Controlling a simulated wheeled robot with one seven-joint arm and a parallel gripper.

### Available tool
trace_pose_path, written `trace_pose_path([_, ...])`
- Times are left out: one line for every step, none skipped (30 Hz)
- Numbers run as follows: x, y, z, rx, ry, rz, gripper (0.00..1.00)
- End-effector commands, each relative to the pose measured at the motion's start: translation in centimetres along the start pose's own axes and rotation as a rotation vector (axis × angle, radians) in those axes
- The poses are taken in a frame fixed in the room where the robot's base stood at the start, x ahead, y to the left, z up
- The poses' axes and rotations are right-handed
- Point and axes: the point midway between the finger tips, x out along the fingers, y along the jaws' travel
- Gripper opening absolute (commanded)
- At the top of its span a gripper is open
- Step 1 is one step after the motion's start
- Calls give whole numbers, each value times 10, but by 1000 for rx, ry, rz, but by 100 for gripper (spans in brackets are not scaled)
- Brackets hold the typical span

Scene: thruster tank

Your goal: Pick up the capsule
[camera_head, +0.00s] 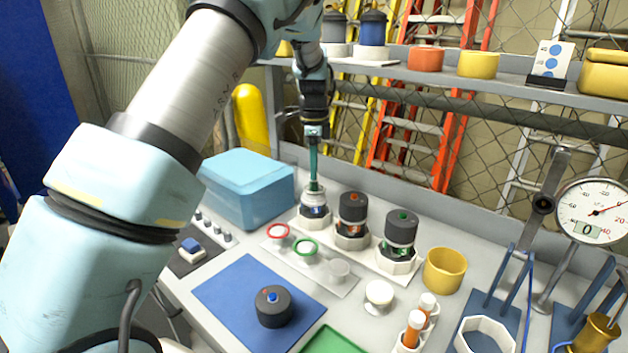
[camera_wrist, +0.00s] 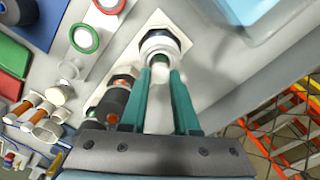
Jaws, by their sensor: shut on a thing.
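My gripper (camera_head: 314,184) points straight down over the leftmost vessel (camera_head: 314,212) of a row, in the head view. The vessel has a pale grey and white top, shows blue inside, and sits in a white holder. Much of the capsule is hidden by the fingers and the rim. I cannot tell whether it is clear of the vessel.
Two dark-capped vessels, one red-marked (camera_head: 352,205) and one green-marked (camera_head: 401,226), stand close to the right. A dark cap with a blue button (camera_head: 273,306) lies on the blue mat (camera_head: 225,290). A blue box (camera_head: 247,188) stands left; a shelf (camera_head: 400,73) runs behind.

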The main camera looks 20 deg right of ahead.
Motion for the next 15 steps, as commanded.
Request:
trace_pose_path([-7, -1, 0, 0, 3, -4, 0])
trace_pose_path([-13, -1, 0, 0, 3, -4, 0])
trace_pose_path([-20, -1, 0, 0, 2, -4, 0])
trace_pose_path([-26, -1, 0, 0, 2, -5, 0])
trace_pose_path([-32, -1, 0, -1, 3, -5, 0])
trace_pose_path([-39, -1, 0, 0, 3, -3, 0])
trace_pose_path([-45, -1, 0, 1, 3, -4, 0])
trace_pose_path([-52, -1, 0, 1, 2, -4, 0])
trace_pose_path([-59, -1, 0, 1, 2, -5, 0])
trace_pose_path([-65, -1, 0, 0, 2, -3, 0])
trace_pose_path([-71, -1, 0, 0, 3, -4, 0])
trace_pose_path([-79, -1, 0, -1, 2, -4, 0])
trace_pose_path([-85, -1, 0, -1, 2, -5, 0])
trace_pose_path([-90, -1, 0, -1, 1, -4, 0])
trace_pose_path([-98, -1, 0, 0, 2, -3, 0])
